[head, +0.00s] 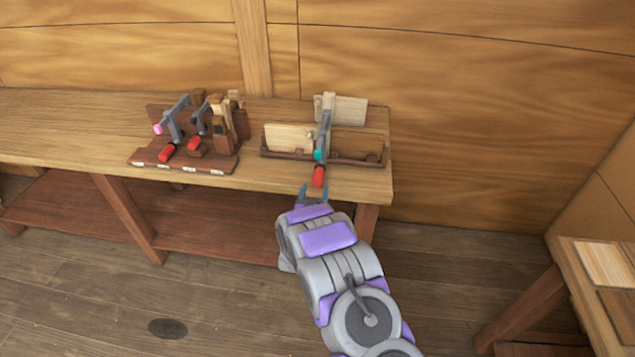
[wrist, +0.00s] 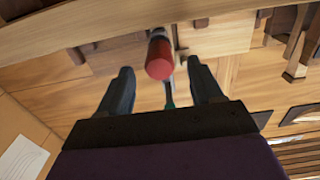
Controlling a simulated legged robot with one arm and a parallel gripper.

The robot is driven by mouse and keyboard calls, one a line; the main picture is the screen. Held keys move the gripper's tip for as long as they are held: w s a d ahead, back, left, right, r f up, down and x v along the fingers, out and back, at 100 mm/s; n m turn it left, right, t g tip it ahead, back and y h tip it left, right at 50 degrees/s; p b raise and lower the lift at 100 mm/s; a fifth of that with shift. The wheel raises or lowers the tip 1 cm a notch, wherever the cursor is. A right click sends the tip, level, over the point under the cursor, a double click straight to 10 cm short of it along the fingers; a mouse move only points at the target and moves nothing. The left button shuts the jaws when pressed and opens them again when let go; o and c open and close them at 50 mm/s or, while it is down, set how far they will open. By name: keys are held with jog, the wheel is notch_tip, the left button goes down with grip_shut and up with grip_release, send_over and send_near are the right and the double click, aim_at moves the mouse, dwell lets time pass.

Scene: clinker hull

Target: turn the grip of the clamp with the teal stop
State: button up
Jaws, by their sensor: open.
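The clamp (head: 325,132) with the teal stop (head: 319,155) stands at the right part of the bench, across a wooden board assembly. Its red grip (head: 319,177) points toward me over the front edge. In the wrist view the red grip (wrist: 160,57) lies just beyond and between the two fingertips, and part of the green-teal stop (wrist: 169,104) shows below it. My gripper (head: 315,192) is open, just in front of the red grip; it also shows in the wrist view (wrist: 160,72) with a finger on each side. I cannot tell whether a finger touches the grip.
A rack (head: 143,160) on the left of the bench holds other clamps with red grips and a pink stop (head: 158,129). The wooden bench (head: 75,130) runs along a plank wall. Another table (head: 590,300) stands at the right. The floor between is clear.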

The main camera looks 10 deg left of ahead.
aim_at(316, 186)
jog(key=w, duration=0.2)
jog(key=w+b, duration=0.1)
jog(key=w, duration=0.1)
jog(key=shift+w+d+f, duration=0.15)
jog(key=shift+w+d, duration=0.05)
jog(key=shift+w, duration=0.95)
jog(key=shift+c, duration=0.4)
jog(key=c, duration=0.9)
